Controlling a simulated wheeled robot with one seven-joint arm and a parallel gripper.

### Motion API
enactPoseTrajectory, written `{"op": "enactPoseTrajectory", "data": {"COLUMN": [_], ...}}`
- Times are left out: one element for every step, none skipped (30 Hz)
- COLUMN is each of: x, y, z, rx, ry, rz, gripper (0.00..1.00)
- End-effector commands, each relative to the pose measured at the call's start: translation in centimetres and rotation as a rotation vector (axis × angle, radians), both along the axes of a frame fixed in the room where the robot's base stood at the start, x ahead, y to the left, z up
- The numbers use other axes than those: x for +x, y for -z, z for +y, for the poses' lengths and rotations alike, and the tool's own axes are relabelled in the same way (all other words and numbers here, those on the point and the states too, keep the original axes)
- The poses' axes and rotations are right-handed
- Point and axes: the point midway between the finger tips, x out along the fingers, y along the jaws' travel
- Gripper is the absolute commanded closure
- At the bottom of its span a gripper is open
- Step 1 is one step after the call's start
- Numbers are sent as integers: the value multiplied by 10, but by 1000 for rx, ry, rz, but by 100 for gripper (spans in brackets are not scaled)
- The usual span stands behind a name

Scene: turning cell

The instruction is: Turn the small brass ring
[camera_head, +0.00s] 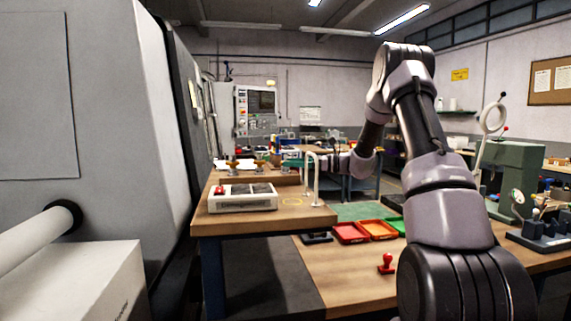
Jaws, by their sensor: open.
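Small brass-coloured pieces (232,164) stand farther back on the bench, too small to make out as rings. My arm reaches over from the right, and my gripper (312,162) points left above the bench's far right part, behind a white arched handle. It is open. Its fingertips are small and partly hidden, and nothing shows held in it.
The white arched handle (313,178) stands at the bench's right edge. Red and orange trays (350,233) and a red knobbed stamp (387,263) lie on the lower table. A large grey machine (95,100) fills the left.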

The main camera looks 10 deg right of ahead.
Motion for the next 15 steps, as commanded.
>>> {"op": "enactPoseTrajectory", "data": {"x": [2, 3, 5, 6, 6, 7, 7, 8, 8, 8, 8, 8, 8, 8, 8], "y": [0, 0, 0, 0, 0, 0, 0, 0, 0, 0, 0, 0, 0, 0, 0], "z": [7, 11, 14, 16, 18, 20, 21, 22, 22, 23, 23, 23, 23, 23, 22], "rx": [-1, -1, 0, 0, -1, -2, -3, -2, -2, -2, -2, -2, -2, -2, -2], "ry": [-3, -3, -2, -1, -1, -1, -1, -1, 0, 0, 0, 0, 0, 0, 0], "rz": [-1, -1, -1, -1, -1, -2, -1, -2, -2, -2, -2, -2, -2, -2, -2], "gripper": [26, 26, 26, 26, 26, 26, 26, 26, 26, 26, 26, 26, 26, 26, 26]}}
